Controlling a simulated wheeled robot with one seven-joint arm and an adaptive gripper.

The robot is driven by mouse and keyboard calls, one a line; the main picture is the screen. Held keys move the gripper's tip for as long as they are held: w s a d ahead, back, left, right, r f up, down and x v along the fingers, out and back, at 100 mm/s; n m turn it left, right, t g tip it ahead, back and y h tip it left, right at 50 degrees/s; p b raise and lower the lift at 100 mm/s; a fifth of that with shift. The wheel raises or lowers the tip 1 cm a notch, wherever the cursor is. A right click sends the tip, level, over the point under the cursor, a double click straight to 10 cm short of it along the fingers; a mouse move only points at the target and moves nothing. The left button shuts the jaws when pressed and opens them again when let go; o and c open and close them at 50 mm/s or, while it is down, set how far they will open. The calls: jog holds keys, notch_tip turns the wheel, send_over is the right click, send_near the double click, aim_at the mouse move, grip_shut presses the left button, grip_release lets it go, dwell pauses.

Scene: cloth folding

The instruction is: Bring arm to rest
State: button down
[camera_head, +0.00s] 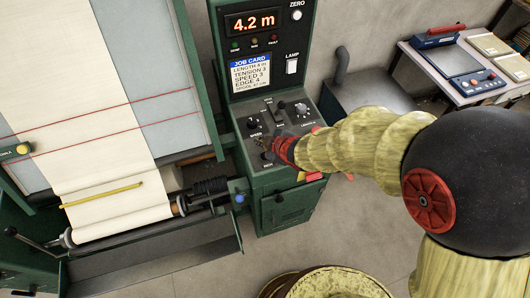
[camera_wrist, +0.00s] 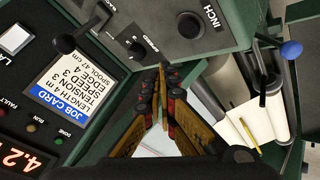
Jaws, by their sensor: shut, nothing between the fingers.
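My gripper (camera_head: 270,150) is at the end of my arm, close in front of the sloped control panel (camera_head: 255,122) of a green machine in the head view. In the wrist view the fingers of my gripper (camera_wrist: 163,68) are together at the tips, with nothing between them. The tips point at the panel's lower edge, near the speed knob (camera_wrist: 136,48). I cannot tell whether they touch the panel. My arm reaches in from the right of the head view and hides part of the panel's right side.
A display (camera_head: 252,22) reads 4.2 m above a job card (camera_head: 250,72). Left of the panel, white cloth (camera_head: 95,125) runs down to a roller, with a yellow stick (camera_head: 101,195) on it. A bench (camera_head: 468,70) stands at the back right. Grey floor (camera_head: 225,265) is open in front.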

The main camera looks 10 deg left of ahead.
jog(key=shift+f, duration=0.1)
dwell(0.3)
jog(key=shift+d+f, duration=0.1)
jog(key=shift+d, duration=0.05)
jog(key=s+d+f+m+g+h, duration=0.2)
jog(key=s+d+f+m+h, duration=0.15)
jog(key=d, duration=0.35)
jog(key=s+d+r+m+h+b, duration=0.1)
jog(key=s+d+r+m+b, duration=0.2)
jog(key=s+d+r+m, duration=0.4)
jog(key=s+d+r+m+h+b, duration=0.1)
jog(key=s+d+r+m+b, duration=0.3)
jog(key=d, duration=1.3)
jog(key=s+r+m, duration=0.3)
jog(key=s+r, duration=0.3)
jog(key=r, duration=0.1)
jog(key=shift+d+t+h, duration=0.15)
jog(key=shift+t+h, duration=0.2)
jog(key=shift+t, duration=0.05)
